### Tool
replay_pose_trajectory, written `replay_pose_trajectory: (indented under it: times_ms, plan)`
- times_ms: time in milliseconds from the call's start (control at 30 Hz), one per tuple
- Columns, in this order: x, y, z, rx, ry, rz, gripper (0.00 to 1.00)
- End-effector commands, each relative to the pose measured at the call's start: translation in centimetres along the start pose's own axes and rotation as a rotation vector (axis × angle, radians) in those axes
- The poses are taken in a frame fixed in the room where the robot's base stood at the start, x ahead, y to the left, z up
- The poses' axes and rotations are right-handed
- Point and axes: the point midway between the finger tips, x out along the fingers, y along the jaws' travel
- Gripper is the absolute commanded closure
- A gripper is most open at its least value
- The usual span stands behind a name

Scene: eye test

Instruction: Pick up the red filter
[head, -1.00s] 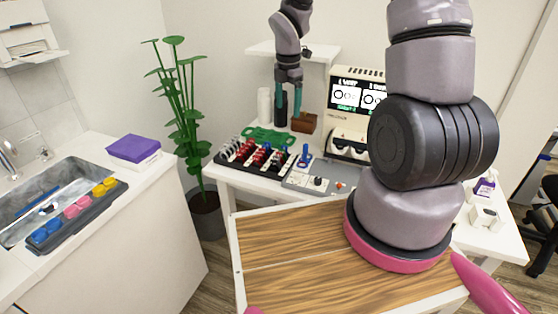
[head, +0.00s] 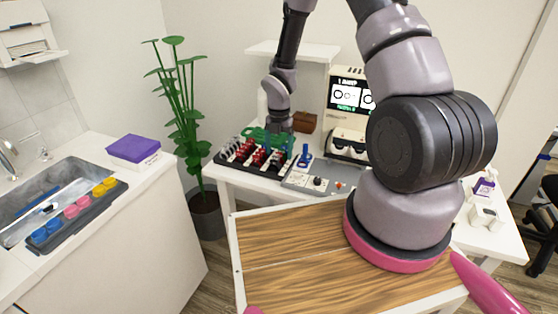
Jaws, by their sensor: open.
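Several red filters (head: 258,157) stand in a row in a black rack (head: 231,166) on the white table, with pale and dark pieces in the rows beside them. The pieces are small in this view, and my arm's end partly covers the right part of the rack. My gripper (head: 279,147) points down over the right back part of the rack, close to the red row. Its jaws are open, with no piece seen between them. I cannot tell whether the fingertips touch anything.
A grey panel with a blue lever (head: 304,157) stands right of the rack. A lens-testing machine (head: 347,120) and a brown box (head: 304,122) stand behind. A green holder (head: 254,134) lies behind the rack. A plant (head: 184,110) is at left.

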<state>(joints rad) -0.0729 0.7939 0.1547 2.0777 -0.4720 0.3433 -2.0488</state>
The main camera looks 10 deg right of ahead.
Motion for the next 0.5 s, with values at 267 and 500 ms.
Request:
replay_pose_trajectory:
  times_ms: [267, 500]
  plan:
    - [2.4, 0.0, -0.1, 0.0, 0.0, 0.0, 0.18]
    - [2.3, 0.0, 0.0, 0.001, 0.0, 0.0, 0.44]
